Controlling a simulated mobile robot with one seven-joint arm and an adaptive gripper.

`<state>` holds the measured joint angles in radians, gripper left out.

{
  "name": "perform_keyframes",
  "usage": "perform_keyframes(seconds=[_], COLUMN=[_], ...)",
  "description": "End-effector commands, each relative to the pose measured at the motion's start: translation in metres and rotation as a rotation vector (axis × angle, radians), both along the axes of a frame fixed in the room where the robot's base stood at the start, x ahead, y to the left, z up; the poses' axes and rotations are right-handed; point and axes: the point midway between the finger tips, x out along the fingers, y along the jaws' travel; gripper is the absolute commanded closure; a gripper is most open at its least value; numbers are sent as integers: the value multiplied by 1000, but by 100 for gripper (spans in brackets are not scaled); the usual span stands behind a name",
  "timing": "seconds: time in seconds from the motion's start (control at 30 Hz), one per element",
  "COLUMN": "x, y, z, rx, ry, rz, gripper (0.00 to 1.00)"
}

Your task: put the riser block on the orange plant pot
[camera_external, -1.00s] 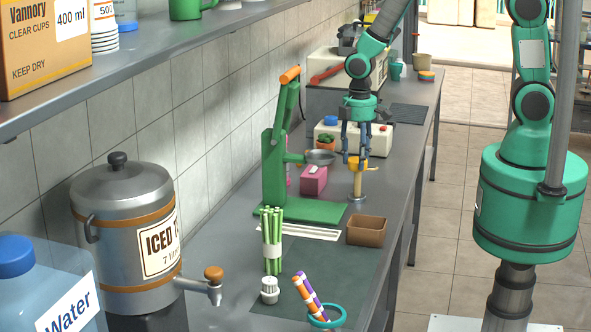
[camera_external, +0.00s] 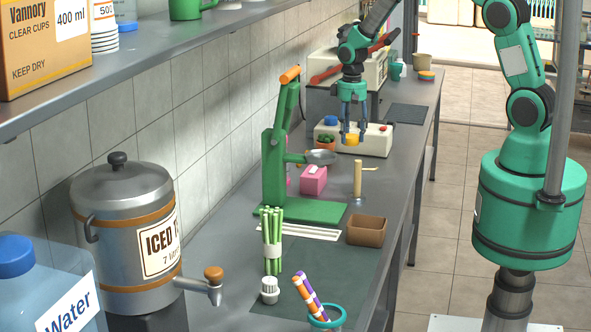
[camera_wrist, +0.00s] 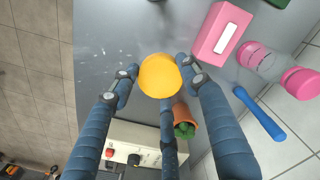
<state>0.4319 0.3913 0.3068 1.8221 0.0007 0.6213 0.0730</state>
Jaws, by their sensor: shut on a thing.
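My gripper (camera_external: 352,128) is shut on a round, yellow-orange piece, which I take to be the riser block (camera_external: 351,140). It hangs above the counter, in front of a white appliance. In the wrist view, the block (camera_wrist: 160,76) sits between my blue fingers. The orange plant pot (camera_external: 326,145), with a small green plant, stands left of my gripper, beside the white appliance; the fingers partly hide it in the wrist view (camera_wrist: 182,113). The block is apart from the pot. The block's underside is hidden in the wrist view.
A brass post (camera_external: 357,180) stands on the counter nearer the camera. The white appliance (camera_external: 372,143) is close behind the gripper. A brown tray (camera_external: 366,231) stands in front.

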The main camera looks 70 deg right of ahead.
Motion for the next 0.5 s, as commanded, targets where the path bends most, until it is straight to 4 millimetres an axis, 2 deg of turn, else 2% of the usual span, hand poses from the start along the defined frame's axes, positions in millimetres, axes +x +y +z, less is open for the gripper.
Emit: perform_keyframes(seconds=[0.03, 0.2, 0.33, 0.5], x=[-1, -3, -5, -7], y=[-18, -62, -82, -93], z=[-3, -7, -8, -9], rx=[0, 1, 0, 0], ry=[0, 1, -1, 0], rz=[-51, -190, -256, -291], gripper=[81, 81, 81, 81])
